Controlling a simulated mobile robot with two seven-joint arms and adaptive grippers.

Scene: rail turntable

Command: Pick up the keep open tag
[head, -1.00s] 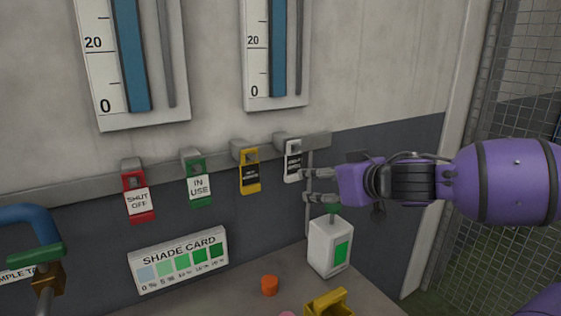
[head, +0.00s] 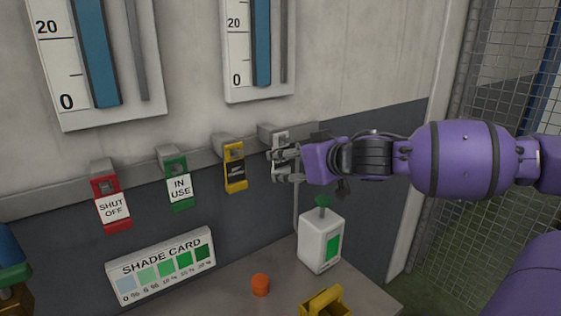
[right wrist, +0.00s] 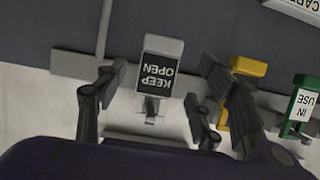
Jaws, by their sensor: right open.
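The keep open tag is a white tag with a black label. It hangs from the right-hand holder on the wall rail, and its upper part shows in the head view (head: 281,138). It appears upside down in the right wrist view (right wrist: 160,72), with "KEEP OPEN" readable. My right gripper (head: 276,167) is at the tag and hides its lower part in the head view. In the right wrist view its open fingers (right wrist: 160,86) stand on either side of the tag, with gaps visible. My left gripper is not in view.
A yellow tag (head: 235,167), a green IN USE tag (head: 179,185) and a red SHUT OFF tag (head: 112,204) hang to the left along the rail.

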